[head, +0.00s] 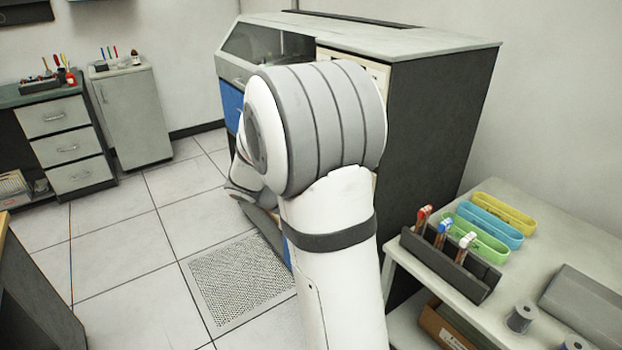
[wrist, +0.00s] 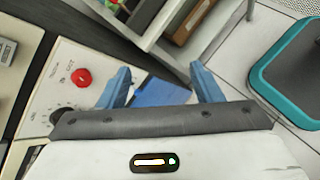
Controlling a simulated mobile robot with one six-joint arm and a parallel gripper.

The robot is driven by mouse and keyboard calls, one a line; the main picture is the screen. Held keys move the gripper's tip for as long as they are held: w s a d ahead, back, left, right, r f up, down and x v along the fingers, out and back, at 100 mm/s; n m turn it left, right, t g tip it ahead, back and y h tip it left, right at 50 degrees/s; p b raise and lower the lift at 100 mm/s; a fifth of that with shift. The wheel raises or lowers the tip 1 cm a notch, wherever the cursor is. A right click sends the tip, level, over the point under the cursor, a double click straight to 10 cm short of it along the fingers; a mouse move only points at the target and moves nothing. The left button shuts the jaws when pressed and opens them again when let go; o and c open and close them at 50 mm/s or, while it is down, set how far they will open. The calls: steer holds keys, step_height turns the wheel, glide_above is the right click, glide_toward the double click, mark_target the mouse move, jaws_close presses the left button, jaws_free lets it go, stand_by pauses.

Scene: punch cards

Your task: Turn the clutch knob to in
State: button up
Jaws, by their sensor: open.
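In the wrist view, a cream control panel (wrist: 45,85) lies at the left, seen tilted. A round red knob (wrist: 82,78) is on it, with small lettering beside it that is hard to read. A dark knob (wrist: 60,114) with dial marks sits lower, partly covered by my gripper's body. I cannot tell surely which knob is the clutch, or its setting. My gripper (wrist: 163,84) is open, its two blue fingers apart, to the right of the red knob and not touching it. In the head view my arm hides the gripper and most of the panel.
The machine cabinet (head: 440,130) stands behind my arm. A side table (head: 420,265) at the right holds a tool rack (head: 450,262) and coloured trays (head: 490,225). Drawers (head: 62,145) and a small cabinet (head: 135,115) stand at the far left. Tiled floor is open at the left.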

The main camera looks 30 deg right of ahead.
steer(key=w+d+f+n+t+h, duration=0.1)
steer(key=w+d+f+n+h, duration=0.35)
steer(key=w, duration=0.35)
steer(key=w+d+f+n+t+h, duration=0.1)
steer(key=w+d+f+n+h, duration=0.3)
steer(key=w, duration=0.3)
steer(key=d+p, duration=0.1)
steer(key=d, duration=0.7)
steer(key=shift+d+r, duration=0.35)
steer(key=shift+r, duration=0.1)
steer(key=shift+c, duration=0.2)
steer(key=shift+n, duration=0.25)
steer(key=c, duration=1)
